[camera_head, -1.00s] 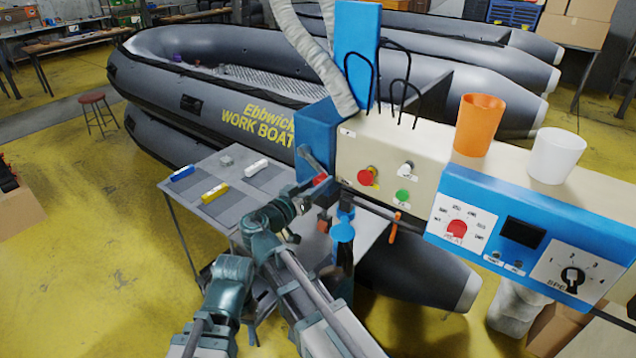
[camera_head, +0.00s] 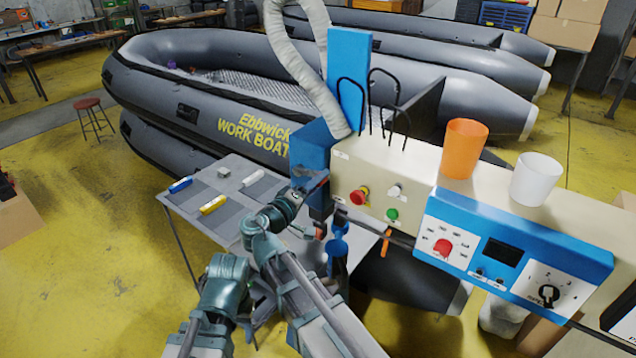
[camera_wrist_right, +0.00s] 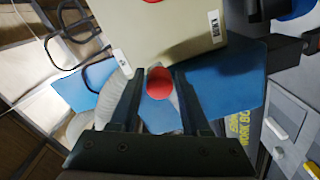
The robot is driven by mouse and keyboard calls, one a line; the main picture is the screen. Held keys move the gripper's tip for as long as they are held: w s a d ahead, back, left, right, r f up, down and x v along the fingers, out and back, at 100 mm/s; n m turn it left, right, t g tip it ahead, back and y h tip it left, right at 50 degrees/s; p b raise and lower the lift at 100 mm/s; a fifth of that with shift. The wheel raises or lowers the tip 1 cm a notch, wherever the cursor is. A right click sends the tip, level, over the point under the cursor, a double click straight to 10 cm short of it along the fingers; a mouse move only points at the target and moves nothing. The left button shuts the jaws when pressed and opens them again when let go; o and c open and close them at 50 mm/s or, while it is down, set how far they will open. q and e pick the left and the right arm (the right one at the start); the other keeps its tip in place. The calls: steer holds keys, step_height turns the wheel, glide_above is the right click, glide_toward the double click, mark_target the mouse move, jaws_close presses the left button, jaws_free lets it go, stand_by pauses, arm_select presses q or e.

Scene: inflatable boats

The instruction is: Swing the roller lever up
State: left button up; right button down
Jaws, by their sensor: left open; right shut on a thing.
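The roller lever's red ball knob (camera_wrist_right: 160,83) sits between the two fingers of my right gripper (camera_wrist_right: 155,76) in the right wrist view. In the head view my right gripper (camera_head: 314,184) is shut on this knob, at the left end of the cream-and-blue machine (camera_head: 418,197). The gripper hides most of the knob and lever there. My left gripper (camera_head: 255,315) is low in the head view, away from the lever. It is open, but partly hidden by my right arm.
An orange cup (camera_head: 464,148) and a white cup (camera_head: 536,179) stand on the machine. A red button (camera_head: 359,196) and a green button (camera_head: 392,214) are on its front panel. A grey table (camera_head: 185,206) holds small blocks left of my right arm. Grey inflatable boats (camera_head: 200,60) lie behind.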

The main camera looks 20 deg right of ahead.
steer(key=shift+w+a+r+n+p, duration=0.1)
steer(key=shift+w+r+n+p, duration=0.1)
steer(key=shift+r+n+p, duration=0.3)
steer(key=shift+w+a+r+n+p, duration=0.15)
steer(key=shift+r+n+p, duration=0.1)
steer(key=shift+r+n, duration=0.45)
arm_select(q)
steer(key=shift+r+p, duration=0.6)
steer(key=shift+r, duration=1.05)
arm_select(e)
steer(key=shift+w+a+r+n, duration=0.15)
steer(key=shift+r+n, duration=0.15)
steer(key=shift+n, duration=0.25)
steer(key=shift+w+a+r+n, duration=0.15)
steer(key=shift+r+n, duration=0.1)
steer(key=shift+n, duration=0.3)
steer(key=c, duration=0.5)
jaws_free()
steer(key=shift+s, duration=0.1)
